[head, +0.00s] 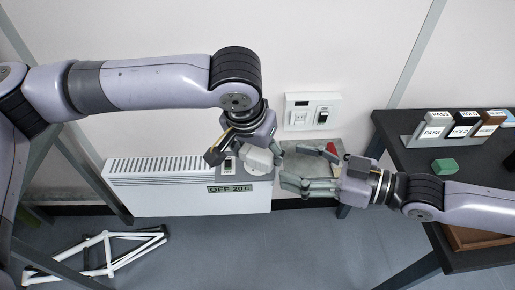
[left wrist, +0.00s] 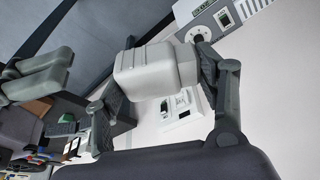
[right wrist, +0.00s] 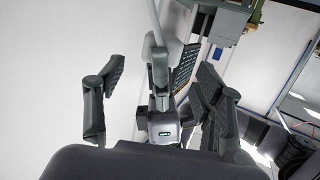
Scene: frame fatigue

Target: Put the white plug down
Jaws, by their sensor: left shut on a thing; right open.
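The white plug (head: 257,160) is held by my left gripper (head: 268,150), in front of the wall above the right end of the heater. In the left wrist view the plug (left wrist: 150,70) is a pale, rounded block between the two fingers, which are shut on it. My right gripper (head: 298,168) is open, close to the right of the plug and my left gripper. In the right wrist view its two fingers (right wrist: 160,95) stand wide apart, with parts of my other arm seen beyond them.
A white heater (head: 140,190) labelled OFF 20 C stands below. A switch panel (head: 312,111) is on the wall above. A dark table (head: 400,150) at right carries label blocks (head: 464,130) and a green block (head: 445,166). A white frame (head: 105,252) lies on the floor.

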